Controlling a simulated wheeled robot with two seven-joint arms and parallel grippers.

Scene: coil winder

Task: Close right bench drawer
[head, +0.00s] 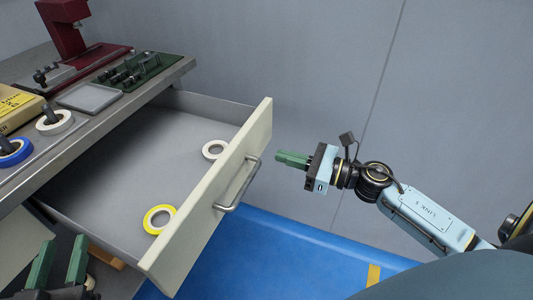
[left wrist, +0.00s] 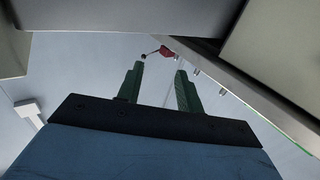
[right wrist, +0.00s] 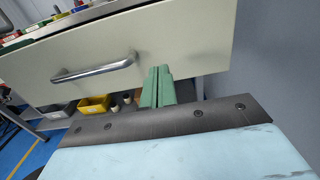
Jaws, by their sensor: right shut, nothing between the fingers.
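The right bench drawer is pulled out, with its cream front (head: 190,225) facing right and a metal bar handle (head: 238,187) on it. The drawer also shows in the right wrist view (right wrist: 180,45). A white tape roll (head: 215,150) and a yellow tape roll (head: 159,219) lie inside it.
The bench top (head: 165,80) holds a red press (head: 66,35), a green fixture (head: 137,70), a grey tray (head: 89,97) and tape rolls on posts. A grey wall stands behind. A blue floor mat (head: 290,245) lies right of the drawer.

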